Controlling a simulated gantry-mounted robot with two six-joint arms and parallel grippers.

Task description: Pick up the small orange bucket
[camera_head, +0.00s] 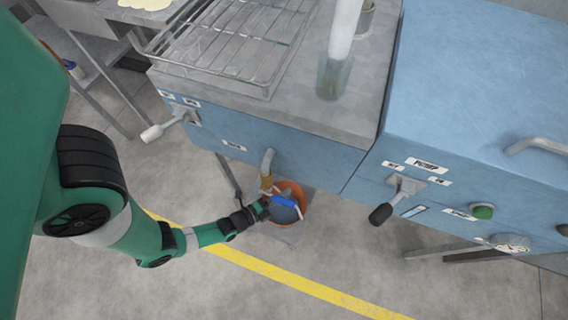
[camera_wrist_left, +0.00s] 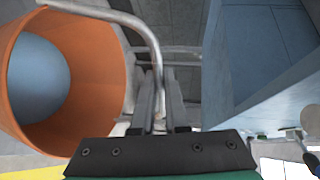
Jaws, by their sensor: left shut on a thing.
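The small orange bucket (camera_head: 304,192) is below the front of the blue machine, under a curved spout (camera_head: 267,163). It holds something blue-grey, and a blue grip with pale ends crosses its top. My left gripper (camera_head: 264,206) is at the bucket's left side. In the left wrist view the bucket (camera_wrist_left: 105,75) fills the left side, tipped in the picture. A bent grey rod (camera_wrist_left: 135,20) runs from near its rim to between the fingers of my left gripper (camera_wrist_left: 160,105), which is shut on it. I cannot tell whether the bucket touches the floor. My right gripper is out of view.
The blue machine (camera_head: 290,145) stands close behind the bucket, with a wire rack (camera_head: 230,45) on top. A lever (camera_head: 395,200) juts out at its right. A yellow line (camera_head: 290,285) crosses the floor; the floor in front is clear.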

